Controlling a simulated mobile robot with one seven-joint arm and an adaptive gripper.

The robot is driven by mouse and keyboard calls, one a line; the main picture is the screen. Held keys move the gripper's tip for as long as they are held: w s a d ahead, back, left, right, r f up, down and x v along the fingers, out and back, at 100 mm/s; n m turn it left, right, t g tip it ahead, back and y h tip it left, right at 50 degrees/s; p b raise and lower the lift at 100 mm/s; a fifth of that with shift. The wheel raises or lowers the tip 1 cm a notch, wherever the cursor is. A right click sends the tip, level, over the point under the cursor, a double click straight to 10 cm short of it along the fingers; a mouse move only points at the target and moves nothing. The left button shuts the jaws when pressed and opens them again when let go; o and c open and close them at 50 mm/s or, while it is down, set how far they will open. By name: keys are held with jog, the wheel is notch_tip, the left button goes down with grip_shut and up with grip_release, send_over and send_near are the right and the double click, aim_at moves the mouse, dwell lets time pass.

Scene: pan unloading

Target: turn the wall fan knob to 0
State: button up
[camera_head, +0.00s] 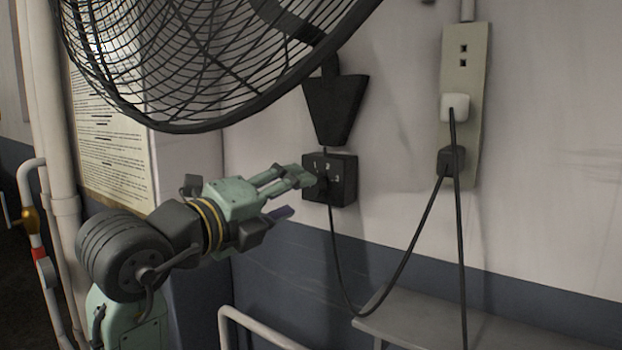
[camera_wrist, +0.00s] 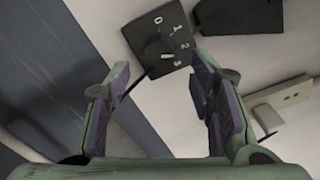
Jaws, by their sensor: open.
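The fan's black control box (camera_head: 345,180) is mounted on the wall under the fan. In the wrist view, its face (camera_wrist: 138,28) carries the marks 0, 1, 2 and 3 around a dark round knob (camera_wrist: 154,46). A pale mark on the knob seems to lie toward the 3, but it is small.
The large caged wall fan (camera_head: 215,60) hangs above my arm, with its dark bracket (camera_head: 335,108) over the box. A black cord (camera_head: 350,295) loops from the box to the outlet panel (camera_head: 465,75) at right. A grey bench (camera_head: 440,325) stands below.

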aim_at(310, 188)
jog(key=p+x, duration=0.1)
jog(key=x, duration=0.5)
jog(key=shift+w+p, duration=0.1)
jog(key=shift+p, duration=0.25)
jog(key=shift+c, duration=0.3)
jog(key=c, duration=1.1)
